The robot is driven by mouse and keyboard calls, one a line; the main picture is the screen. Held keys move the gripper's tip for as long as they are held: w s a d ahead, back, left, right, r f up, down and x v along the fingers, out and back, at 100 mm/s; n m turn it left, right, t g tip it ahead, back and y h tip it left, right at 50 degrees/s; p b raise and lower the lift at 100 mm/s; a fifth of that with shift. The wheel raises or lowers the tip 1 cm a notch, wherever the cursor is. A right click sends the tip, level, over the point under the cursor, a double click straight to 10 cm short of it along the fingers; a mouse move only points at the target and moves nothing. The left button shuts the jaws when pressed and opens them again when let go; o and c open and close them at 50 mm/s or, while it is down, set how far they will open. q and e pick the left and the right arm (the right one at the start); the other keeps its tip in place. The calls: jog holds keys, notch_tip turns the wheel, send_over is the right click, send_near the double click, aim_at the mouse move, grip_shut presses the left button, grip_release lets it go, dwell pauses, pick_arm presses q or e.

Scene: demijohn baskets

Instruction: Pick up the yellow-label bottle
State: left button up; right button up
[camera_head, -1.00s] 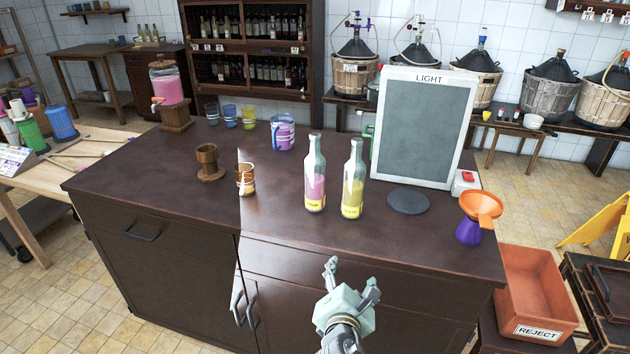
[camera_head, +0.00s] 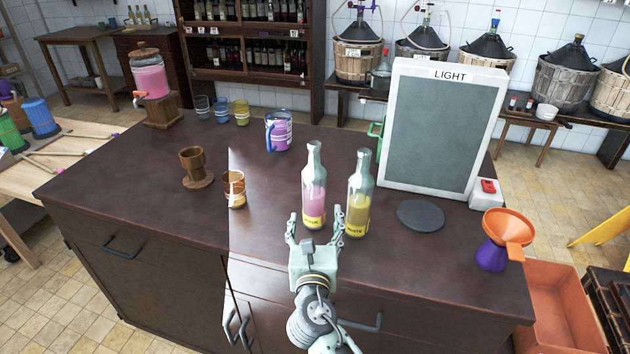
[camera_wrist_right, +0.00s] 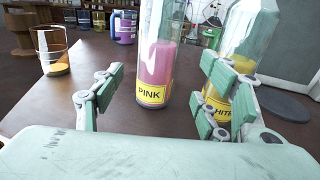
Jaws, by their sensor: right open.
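A clear bottle of pink liquid (camera_head: 314,195) stands upright on the dark counter (camera_head: 130,185). In the right wrist view the bottle (camera_wrist_right: 157,62) has a yellow label reading PINK. A second clear bottle (camera_head: 358,205), holding yellowish liquid, stands upright just right of it; its yellow label is partly hidden by a finger in the right wrist view (camera_wrist_right: 240,35), where "HITE" shows. My right gripper (camera_head: 316,224) is open and empty at the front of the bottles. The pink bottle stands ahead between its fingers, and the right finger overlaps the second bottle in view. My left gripper is out of view.
A framed LIGHT panel (camera_head: 437,130) and a dark round disc (camera_head: 420,215) are right of the bottles. An orange funnel (camera_head: 508,230) sits on a purple base at the right edge. An amber glass (camera_head: 234,190), a wooden cup stand (camera_head: 195,168) and a purple mug (camera_head: 279,130) stand left.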

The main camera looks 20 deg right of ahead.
aim_at(314, 207)
jog(key=shift+x, duration=0.95)
jog(key=x, duration=0.3)
jog(key=shift+w+a+r, duration=0.1)
jog(key=shift+w+a, duration=0.05)
jog(key=shift+w, duration=0.05)
jog(key=shift+p+x, duration=0.3)
jog(key=shift+x, duration=0.9)
jog(key=shift+w, duration=0.25)
jog(key=shift+c, duration=1.2)
jog(key=c, duration=0.7)
grip_shut()
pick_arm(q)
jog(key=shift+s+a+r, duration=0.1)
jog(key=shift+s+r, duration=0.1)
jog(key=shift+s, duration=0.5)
